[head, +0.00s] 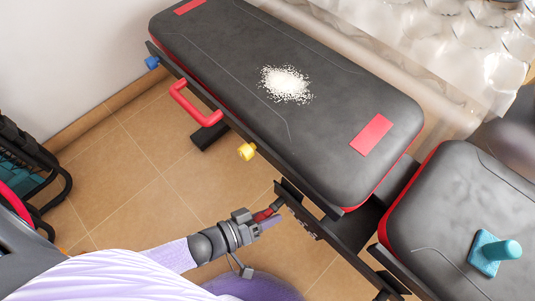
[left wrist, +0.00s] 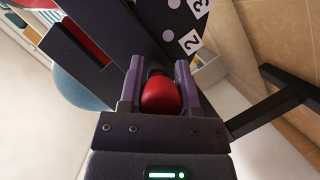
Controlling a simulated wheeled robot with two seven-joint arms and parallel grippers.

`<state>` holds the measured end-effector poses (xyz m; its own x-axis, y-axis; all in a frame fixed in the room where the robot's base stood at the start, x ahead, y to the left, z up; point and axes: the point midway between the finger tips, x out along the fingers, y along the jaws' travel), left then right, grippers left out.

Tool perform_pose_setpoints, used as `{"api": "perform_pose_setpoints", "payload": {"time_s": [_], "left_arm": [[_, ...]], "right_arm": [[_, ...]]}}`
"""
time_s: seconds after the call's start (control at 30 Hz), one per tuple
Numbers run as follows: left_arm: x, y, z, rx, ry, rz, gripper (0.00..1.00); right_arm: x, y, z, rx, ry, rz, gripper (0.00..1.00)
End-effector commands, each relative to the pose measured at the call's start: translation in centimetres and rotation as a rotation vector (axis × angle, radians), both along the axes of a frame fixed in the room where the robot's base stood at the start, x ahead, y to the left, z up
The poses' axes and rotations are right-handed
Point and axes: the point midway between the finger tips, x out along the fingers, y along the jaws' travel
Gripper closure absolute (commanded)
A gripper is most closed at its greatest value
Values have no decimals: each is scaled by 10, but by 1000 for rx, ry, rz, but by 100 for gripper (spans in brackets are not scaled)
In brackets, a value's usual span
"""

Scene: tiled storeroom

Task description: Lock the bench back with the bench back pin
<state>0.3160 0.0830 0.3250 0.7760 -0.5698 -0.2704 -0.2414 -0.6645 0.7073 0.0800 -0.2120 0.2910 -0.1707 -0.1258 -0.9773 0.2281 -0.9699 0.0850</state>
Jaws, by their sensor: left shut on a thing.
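The bench back pin (left wrist: 160,96) is a red knob. In the left wrist view it sits between the two fingers of my left gripper (left wrist: 160,85), which is shut on it. In the head view my left gripper (head: 267,215) holds the red pin at the side of the bench frame, by a dark plate. The plate carries numbered labels and round holes in the left wrist view (left wrist: 181,22). Whether the pin is in a hole is hidden. The bench back (head: 200,50) is a long black pad with red trim. My right gripper is not in view.
A white granular pile (head: 286,84) lies on the bench back. The black seat pad (head: 440,220) bears a teal object (head: 494,252) with a square base.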

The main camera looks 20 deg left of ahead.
Motion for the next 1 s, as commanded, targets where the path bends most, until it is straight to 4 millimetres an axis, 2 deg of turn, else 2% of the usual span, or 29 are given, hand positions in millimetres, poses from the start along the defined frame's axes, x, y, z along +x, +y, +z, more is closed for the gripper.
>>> {"api": "perform_pose_setpoints", "payload": {"time_s": [0.77,1.0], "left_arm": [[-1,1,-1,2,2,0,100],[-10,4,-1,2,2,0,100]], "right_arm": [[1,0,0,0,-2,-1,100],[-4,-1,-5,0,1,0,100]]}}
